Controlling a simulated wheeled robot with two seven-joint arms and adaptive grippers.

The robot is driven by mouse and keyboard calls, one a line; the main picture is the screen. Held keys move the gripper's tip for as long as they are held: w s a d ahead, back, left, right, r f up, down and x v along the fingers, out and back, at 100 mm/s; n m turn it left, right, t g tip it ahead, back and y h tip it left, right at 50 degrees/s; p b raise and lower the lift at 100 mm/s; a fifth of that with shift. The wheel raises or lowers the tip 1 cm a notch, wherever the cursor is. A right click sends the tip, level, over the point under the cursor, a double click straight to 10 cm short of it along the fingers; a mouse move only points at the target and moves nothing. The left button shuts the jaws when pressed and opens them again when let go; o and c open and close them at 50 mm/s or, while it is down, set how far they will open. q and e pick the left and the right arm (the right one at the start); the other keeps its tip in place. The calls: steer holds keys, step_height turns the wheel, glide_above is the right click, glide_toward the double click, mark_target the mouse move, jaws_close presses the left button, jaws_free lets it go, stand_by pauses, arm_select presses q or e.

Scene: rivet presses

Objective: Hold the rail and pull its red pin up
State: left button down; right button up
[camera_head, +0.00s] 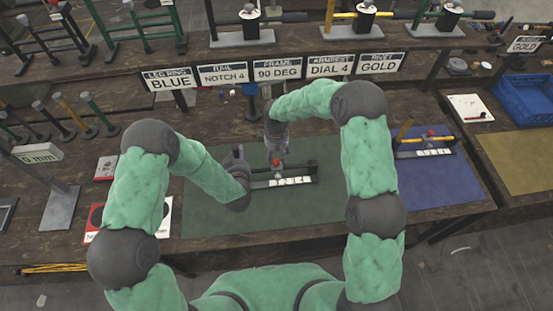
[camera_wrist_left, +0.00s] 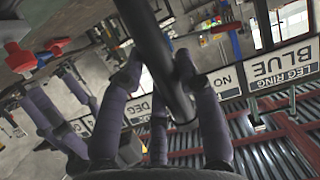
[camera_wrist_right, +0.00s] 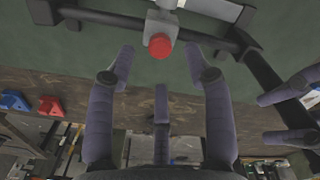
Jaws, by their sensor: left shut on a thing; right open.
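The dark rail (camera_head: 302,171) stands on the green mat, with a white numbered strip along its front. Its red pin (camera_wrist_right: 160,45) sits on a grey block partway along the bar. My left gripper (camera_head: 240,160) is at the rail's left end. In the left wrist view its fingers are closed around a thick dark bar (camera_wrist_left: 162,60) of the rail. My right gripper (camera_wrist_right: 162,68) is open, its fingers spread either side of the red pin's line and apart from it. In the head view my right gripper (camera_head: 276,145) is just above and behind the pin.
A similar rail (camera_head: 425,153) stands on the blue mat (camera_head: 440,190) to the right. Signs, including one reading RAIL NOTCH 4 (camera_head: 225,74), stand behind. A blue crate (camera_head: 525,98) is at the far right. The green mat (camera_head: 225,220) is clear in front.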

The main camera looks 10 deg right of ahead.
mark_target(276, 161)
steer(key=shift+f, duration=1.9)
steer(key=shift+c, duration=0.3)
jaws_close()
